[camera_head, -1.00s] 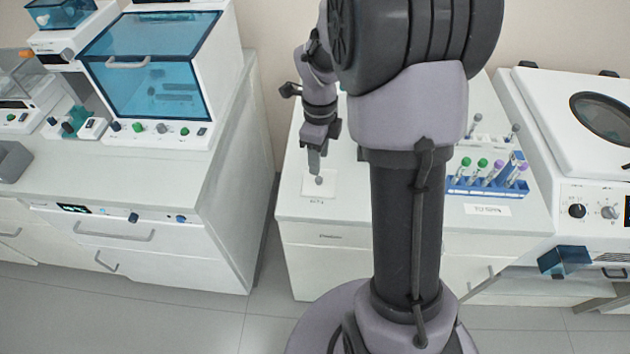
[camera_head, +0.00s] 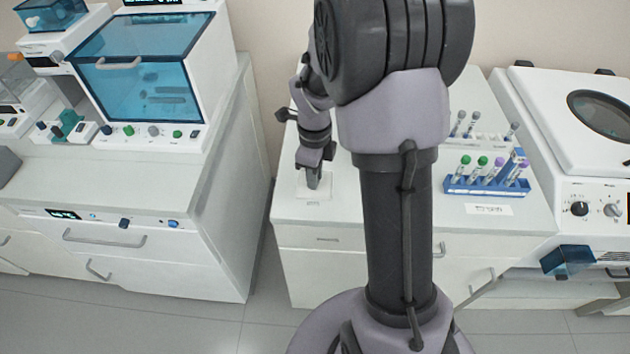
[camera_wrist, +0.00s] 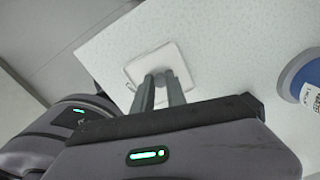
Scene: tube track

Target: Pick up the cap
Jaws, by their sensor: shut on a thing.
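My gripper (camera_head: 313,184) is down at a small white pad (camera_head: 327,187) on the middle counter, near its left side. In the wrist view, my gripper (camera_wrist: 158,78) has its two fingers close together over the white square pad (camera_wrist: 176,62). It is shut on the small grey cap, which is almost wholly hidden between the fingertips. In the head view the fingers cover the cap. I cannot tell whether the cap still touches the pad.
A blue rack (camera_head: 486,187) of capped tubes stands on the counter's right part. A blue round object (camera_wrist: 297,80) with a label shows at the wrist view's right edge. A blue-windowed machine (camera_head: 140,75) stands left; a white lidded machine (camera_head: 545,120) stands right.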

